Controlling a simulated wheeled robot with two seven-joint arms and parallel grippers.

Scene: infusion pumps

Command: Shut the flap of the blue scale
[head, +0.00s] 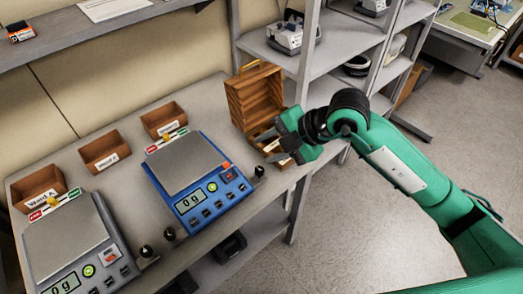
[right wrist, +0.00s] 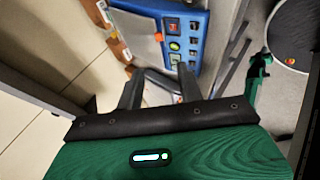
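The blue scale (head: 212,196) stands on the grey bench, with a grey plate on top and a display reading 0 g. An orange-red tab (head: 226,165) sits at the plate's right corner; I cannot make out a separate raised flap. The scale also shows at the top of the right wrist view (right wrist: 192,45). My right gripper (head: 277,140) is right of the scale, apart from it, in front of a wooden box. Its two fingers stand apart with nothing clearly between them in the right wrist view (right wrist: 160,88). My left gripper is not in view.
A grey scale (head: 75,240) stands at the left. Small brown bins (head: 105,151) line the bench's back. A wooden box (head: 255,97) stands at the bench's right end. Black-topped weights (head: 147,252) sit between the scales. Metal shelving (head: 340,62) rises behind my right arm.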

